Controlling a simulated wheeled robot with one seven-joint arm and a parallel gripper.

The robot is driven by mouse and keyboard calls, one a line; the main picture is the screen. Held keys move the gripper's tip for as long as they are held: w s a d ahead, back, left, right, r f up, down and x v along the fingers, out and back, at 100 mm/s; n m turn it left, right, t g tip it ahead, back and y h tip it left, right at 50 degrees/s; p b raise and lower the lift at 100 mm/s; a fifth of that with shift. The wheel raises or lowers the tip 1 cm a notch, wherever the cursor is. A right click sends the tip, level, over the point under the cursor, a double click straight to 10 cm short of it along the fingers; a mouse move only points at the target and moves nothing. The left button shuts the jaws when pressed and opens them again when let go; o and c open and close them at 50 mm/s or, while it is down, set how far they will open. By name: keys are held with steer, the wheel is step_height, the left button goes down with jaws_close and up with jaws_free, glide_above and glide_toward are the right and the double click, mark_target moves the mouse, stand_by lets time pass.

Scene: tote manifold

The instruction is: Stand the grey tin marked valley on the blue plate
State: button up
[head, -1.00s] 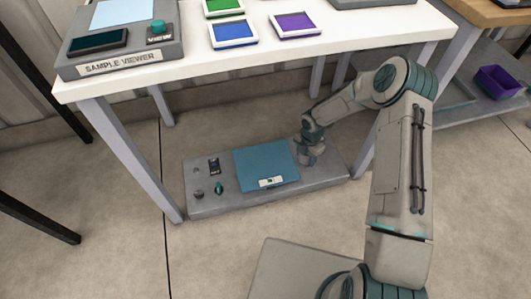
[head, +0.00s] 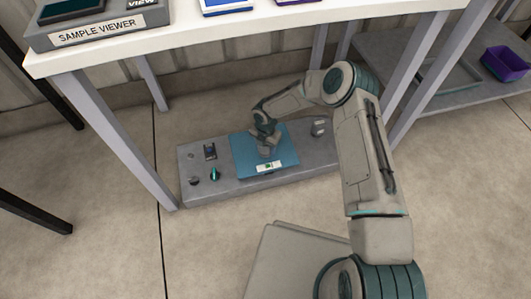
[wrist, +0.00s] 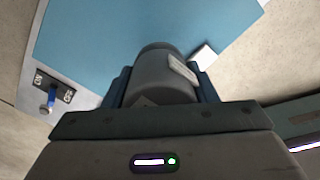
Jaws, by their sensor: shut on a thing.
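The blue plate (head: 245,155) lies on a low grey slab under the white table. It fills much of the wrist view (wrist: 100,40). My gripper (head: 267,151) is over the plate and shut on a grey tin (wrist: 160,75). The tin is a rounded cylinder with a pale label; its writing cannot be read here. I cannot tell whether its base touches the plate. Another grey object (head: 319,128), perhaps a tin, stands on the slab right of the plate.
The white table (head: 240,43) overhangs above, with legs either side. A purple bin (head: 505,63) sits on a shelf at right.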

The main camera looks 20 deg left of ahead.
mark_target(266, 152)
step_height(266, 152, down, 4)
steer(key=shift+b, duration=0.95)
steer(key=shift+r, duration=0.1)
steer(key=o, duration=1.1)
steer(key=shift+c, duration=0.2)
steer(key=shift+d, duration=0.1)
steer(key=shift+d, duration=0.1)
step_height(266, 152, up, 12)
steer(key=p, duration=0.4)
steer(key=shift+p, duration=0.35)
